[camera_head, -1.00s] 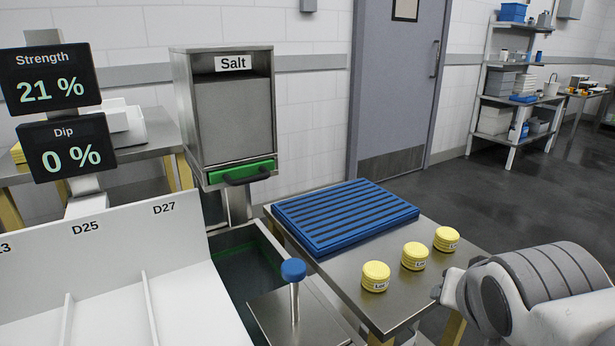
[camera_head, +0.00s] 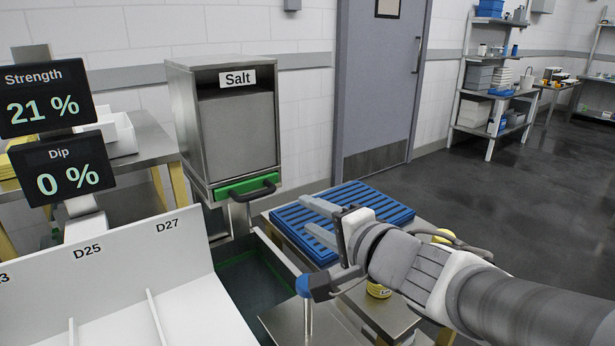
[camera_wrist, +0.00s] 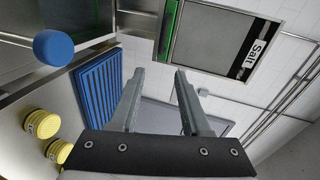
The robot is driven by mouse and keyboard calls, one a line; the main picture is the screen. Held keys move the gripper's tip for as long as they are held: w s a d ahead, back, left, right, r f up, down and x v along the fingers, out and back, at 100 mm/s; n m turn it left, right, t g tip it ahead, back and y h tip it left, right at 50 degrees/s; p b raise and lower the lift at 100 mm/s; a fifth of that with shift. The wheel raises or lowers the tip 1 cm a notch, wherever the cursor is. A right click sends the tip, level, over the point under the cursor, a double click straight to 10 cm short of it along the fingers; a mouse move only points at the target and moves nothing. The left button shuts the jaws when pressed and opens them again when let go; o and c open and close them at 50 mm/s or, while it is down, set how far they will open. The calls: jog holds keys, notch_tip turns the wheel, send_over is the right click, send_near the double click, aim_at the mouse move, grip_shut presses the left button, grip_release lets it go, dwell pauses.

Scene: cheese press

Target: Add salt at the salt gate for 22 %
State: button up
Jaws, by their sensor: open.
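The salt hopper (camera_head: 235,125) is a steel box labelled "Salt" above the brine tank. Its green gate (camera_head: 240,188) with a dark handle (camera_head: 255,193) is at the hopper's bottom front. The strength display (camera_head: 42,98) reads 21 %. My gripper (camera_head: 306,214) is open and empty, above the blue slatted rack and to the right of the gate, its fingers pointing left, apart from the handle. In the wrist view my gripper (camera_wrist: 159,72) has its fingers spread, with the green gate (camera_wrist: 168,28) and the hopper (camera_wrist: 210,40) beyond them.
The dip display (camera_head: 75,168) reads 0 %. A blue knob (camera_head: 303,286) on a post stands below my gripper. The blue rack (camera_head: 385,205) lies on the side table, with yellow tubs (camera_wrist: 41,123) partly hidden by my arm. White dividers (camera_head: 100,290) fill the lower left.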

jog(key=a, duration=0.1)
jog(key=p, duration=0.4)
send_near(259, 196)
jog(key=p, duration=0.4)
jog(key=w+y+p, duration=0.1)
jog(key=p, duration=0.3)
jog(key=shift+w+a+r+g, duration=0.2)
jog(key=shift+a+g, duration=0.1)
jog(key=shift+w+f+p, duration=0.15)
jog(key=shift+p, duration=0.7)
jog(key=x, duration=0.6)
jog(key=b+x, duration=0.1)
jog(key=x, duration=0.2)
jog(key=shift+d+f, duration=0.1)
jog(key=shift+f, duration=0.15)
